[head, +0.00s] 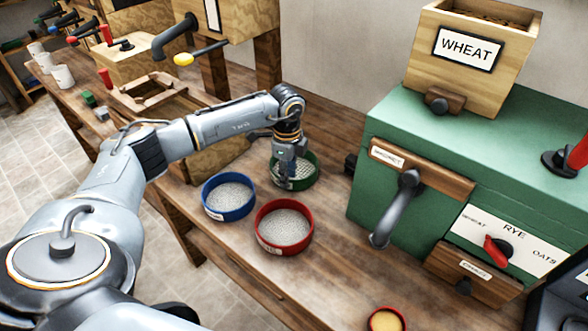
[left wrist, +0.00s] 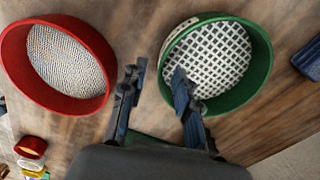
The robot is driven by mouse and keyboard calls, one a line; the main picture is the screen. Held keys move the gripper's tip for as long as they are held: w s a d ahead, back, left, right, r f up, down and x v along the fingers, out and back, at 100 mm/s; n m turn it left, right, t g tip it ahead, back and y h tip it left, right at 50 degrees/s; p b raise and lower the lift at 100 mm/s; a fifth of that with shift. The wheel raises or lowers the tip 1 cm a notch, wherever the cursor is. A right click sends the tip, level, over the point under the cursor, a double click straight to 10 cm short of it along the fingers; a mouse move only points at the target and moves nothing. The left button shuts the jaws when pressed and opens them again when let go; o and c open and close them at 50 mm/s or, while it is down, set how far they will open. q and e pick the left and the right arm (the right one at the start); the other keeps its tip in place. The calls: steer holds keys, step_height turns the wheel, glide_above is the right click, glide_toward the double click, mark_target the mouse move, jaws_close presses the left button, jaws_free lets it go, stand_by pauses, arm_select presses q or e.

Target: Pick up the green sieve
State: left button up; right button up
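The green sieve (head: 311,174) sits on the wooden bench, behind the red sieve (head: 284,227) and to the right of the blue sieve (head: 229,197). My left gripper (head: 285,165) is at its near left side and hides part of it. In the left wrist view the green sieve (left wrist: 218,58) shows its coarse white mesh. There my left gripper (left wrist: 157,88) is open, one finger over the sieve's inside and the other outside its wall. I cannot tell whether either finger touches it. My right gripper is not in view.
The green cabinet (head: 400,125) with a grey handle (head: 397,208) and a WHEAT box (head: 478,55) on top stands to the right. A small red-rimmed bowl (head: 386,320) is at the bench's front. Bench between the red sieve and cabinet is clear.

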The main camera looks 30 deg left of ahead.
arm_select(q)
steer(key=shift+w+a+f, duration=0.1)
steer(key=shift+f, duration=1.4)
steer(key=shift+r, duration=0.1)
jaws_close()
